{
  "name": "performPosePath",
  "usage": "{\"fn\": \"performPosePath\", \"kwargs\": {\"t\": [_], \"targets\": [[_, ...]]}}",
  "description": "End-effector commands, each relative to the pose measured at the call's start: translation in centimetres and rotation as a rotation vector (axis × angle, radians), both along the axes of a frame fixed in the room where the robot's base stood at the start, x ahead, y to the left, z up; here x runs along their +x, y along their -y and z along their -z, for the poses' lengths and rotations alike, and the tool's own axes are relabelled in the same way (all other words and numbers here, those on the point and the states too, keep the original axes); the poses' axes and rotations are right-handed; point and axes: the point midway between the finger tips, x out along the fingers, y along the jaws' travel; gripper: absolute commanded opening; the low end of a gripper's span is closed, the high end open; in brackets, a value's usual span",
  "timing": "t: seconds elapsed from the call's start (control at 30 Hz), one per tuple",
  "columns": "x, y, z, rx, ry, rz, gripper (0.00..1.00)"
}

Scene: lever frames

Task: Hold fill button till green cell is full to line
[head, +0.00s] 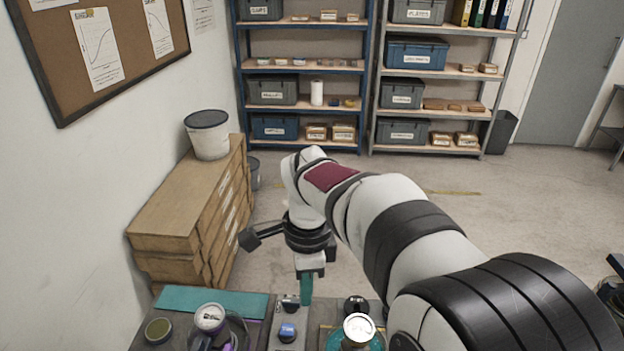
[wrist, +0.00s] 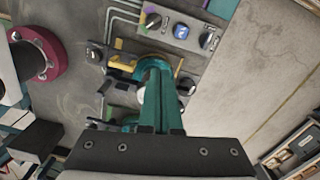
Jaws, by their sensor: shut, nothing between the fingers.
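My gripper (head: 306,300) is shut and empty, its teal fingers pointing down over the bench. The wrist view also shows the gripper (wrist: 155,76), with its fingers together. A blue button (head: 287,332) sits on a grey panel, a little in front of and left of the fingertips in the head view. The blue button also shows in the wrist view (wrist: 181,31), apart from the fingers. A round white-topped part (head: 359,327) stands over a teal base at the right; I cannot tell whether it is the green cell. No fill line or level is readable.
Another white-topped part (head: 210,317) stands at the left of the bench, near purple pieces. Dark knobs (wrist: 207,40) flank the blue button. A yellow handle (wrist: 121,50) and pipes lie near the fingers.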

Motion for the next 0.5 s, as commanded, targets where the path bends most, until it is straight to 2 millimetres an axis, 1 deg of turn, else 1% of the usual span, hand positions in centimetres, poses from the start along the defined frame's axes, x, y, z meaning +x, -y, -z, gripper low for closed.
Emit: {"fn": "performPosePath", "kwargs": {"t": [0.03, 0.1, 0.2, 0.5], "targets": [[1.4, -1.6, 0.9, -0.01, 0.0, 0.056, 0.0], [2.8, -3.2, 1.9, -0.021, 0.006, 0.136, 0.0], [3.7, -4.4, 2.6, -0.027, 0.011, 0.199, 0.0], [3.9, -4.6, 2.7, -0.027, 0.013, 0.214, 0.0]]}}
